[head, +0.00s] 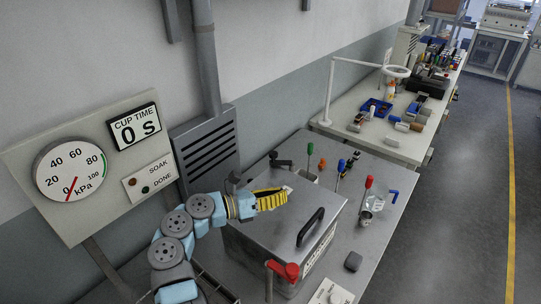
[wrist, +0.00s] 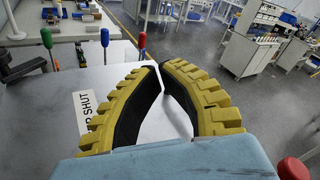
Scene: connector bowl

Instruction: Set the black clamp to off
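The black clamp (head: 282,161) stands at the back edge of the grey metal box (head: 262,218), its dark lever lying roughly level. In the wrist view a black lever and body (wrist: 22,68) show at the left edge, partly cut off. My gripper (head: 286,197) has yellow ribbed fingers and is above the back left part of the box lid, in front of the clamp and apart from it. In the wrist view its fingertips (wrist: 161,65) meet or nearly meet, with nothing between them.
A red clamp (head: 287,271) is at the box's front, and a black handle (head: 311,227) stands on its lid. Green (head: 310,149) and red-handled (head: 369,182) tools stand upright behind and right. A gauge panel (head: 85,165) is at the left.

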